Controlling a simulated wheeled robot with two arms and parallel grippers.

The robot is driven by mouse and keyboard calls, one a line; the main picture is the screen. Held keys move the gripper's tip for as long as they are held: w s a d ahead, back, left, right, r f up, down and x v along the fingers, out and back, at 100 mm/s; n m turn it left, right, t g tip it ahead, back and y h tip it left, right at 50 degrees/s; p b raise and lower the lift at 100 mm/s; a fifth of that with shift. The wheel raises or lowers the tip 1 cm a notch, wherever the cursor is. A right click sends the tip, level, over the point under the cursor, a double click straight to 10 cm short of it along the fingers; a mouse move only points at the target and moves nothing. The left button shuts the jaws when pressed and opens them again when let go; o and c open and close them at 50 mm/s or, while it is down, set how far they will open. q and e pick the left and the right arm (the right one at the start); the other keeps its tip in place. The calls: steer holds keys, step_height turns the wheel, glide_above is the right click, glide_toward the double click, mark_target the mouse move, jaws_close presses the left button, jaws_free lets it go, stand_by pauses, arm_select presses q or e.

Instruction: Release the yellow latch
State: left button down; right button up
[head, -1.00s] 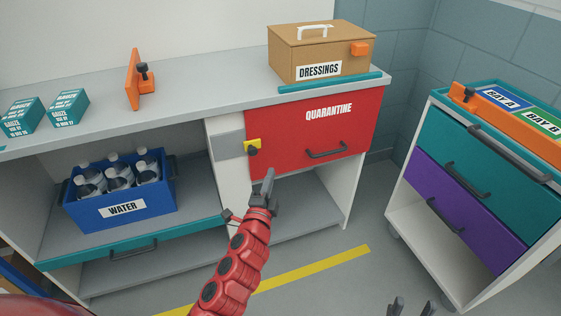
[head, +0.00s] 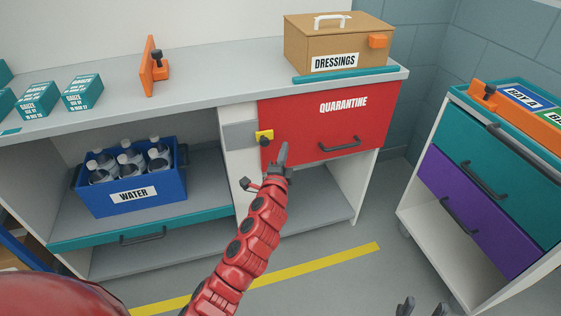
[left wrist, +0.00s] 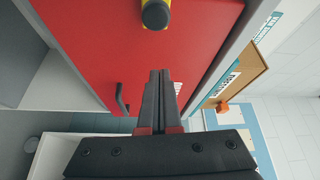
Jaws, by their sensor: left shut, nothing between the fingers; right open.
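The yellow latch (head: 264,134) with a dark knob sits at the left edge of the red QUARANTINE drawer front (head: 310,123). It also shows at the top of the left wrist view (left wrist: 155,14). My left gripper (head: 283,150) is shut and empty, in front of the red drawer just right of and slightly below the latch. It looks apart from the latch; the gap in depth is hard to judge. In the left wrist view the closed fingers (left wrist: 160,80) point towards the red front. My right gripper (head: 421,307) is open at the bottom edge, partly cut off.
The drawer handle (head: 340,146) is right of my left gripper. A DRESSINGS box (head: 335,45) stands on the counter above. A blue WATER crate (head: 130,188) sits on the left shelf. A cart with teal and purple drawers (head: 465,215) stands right. The floor between is clear.

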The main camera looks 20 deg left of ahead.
mark_target(261, 136)
arm_select(q)
steer(key=a, duration=0.1)
steer(key=w+a, duration=0.1)
steer(key=a, duration=0.2)
steer(key=shift+w+f, duration=0.2)
steer(key=shift+w, duration=0.05)
steer(key=s+a+p, duration=0.1)
steer(key=a, duration=0.1)
steer(key=s+a+p, duration=0.1)
steer(key=s+a, duration=0.1)
steer(key=shift+a, duration=0.1)
stand_by(0.3)
